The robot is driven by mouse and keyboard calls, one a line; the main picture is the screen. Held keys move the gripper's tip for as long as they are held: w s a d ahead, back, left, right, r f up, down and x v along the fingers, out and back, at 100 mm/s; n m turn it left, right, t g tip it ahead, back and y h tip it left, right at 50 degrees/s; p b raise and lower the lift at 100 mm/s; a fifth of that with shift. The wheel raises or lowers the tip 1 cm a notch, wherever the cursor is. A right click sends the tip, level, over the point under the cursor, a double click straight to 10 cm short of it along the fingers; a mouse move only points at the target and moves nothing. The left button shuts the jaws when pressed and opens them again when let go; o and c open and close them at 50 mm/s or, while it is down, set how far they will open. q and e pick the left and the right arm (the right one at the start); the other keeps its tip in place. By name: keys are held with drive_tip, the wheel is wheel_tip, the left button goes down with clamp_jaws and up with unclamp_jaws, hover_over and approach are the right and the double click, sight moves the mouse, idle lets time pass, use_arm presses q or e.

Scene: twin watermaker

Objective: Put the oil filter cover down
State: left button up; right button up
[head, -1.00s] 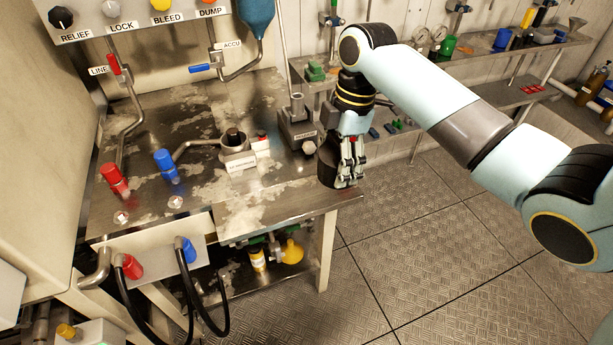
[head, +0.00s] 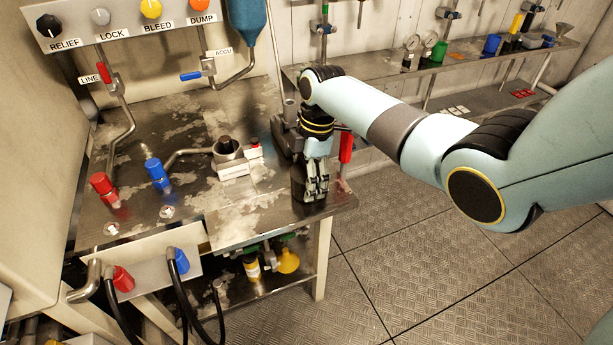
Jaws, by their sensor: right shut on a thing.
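The oil filter cover (head: 299,184) is a dark, short cylinder at the right front corner of the metal workbench (head: 250,222). My right gripper (head: 316,192) points down and is shut on it, with its fingers in front of part of the cover. The cover looks upright. I cannot tell if its underside touches the bench top or hangs just above it. An open metal cup-like housing (head: 228,160) with a white label stands on the bench to the left. My left gripper is not in view.
Red (head: 104,188) and blue (head: 157,173) fittings stand at the bench's left. A red handle (head: 346,147) is close behind my right gripper. A dark device is just left of my wrist. Bare bench top lies between the housing and the cover.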

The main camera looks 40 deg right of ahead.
drive_tip(key=shift+f, duration=0.2)
drive_tip(key=o, duration=1.4)
drive_tip(key=shift+r, duration=0.1)
drive_tip(key=shift+r, duration=0.2)
drive_tip(key=r, duration=0.4)
drive_tip(key=d+r, duration=0.1)
drive_tip(key=r, duration=0.6)
drive_tip(key=shift+s+d+r, duration=0.2)
drive_tip(key=shift+d+r, duration=0.15)
drive_tip(key=shift+d, duration=0.05)
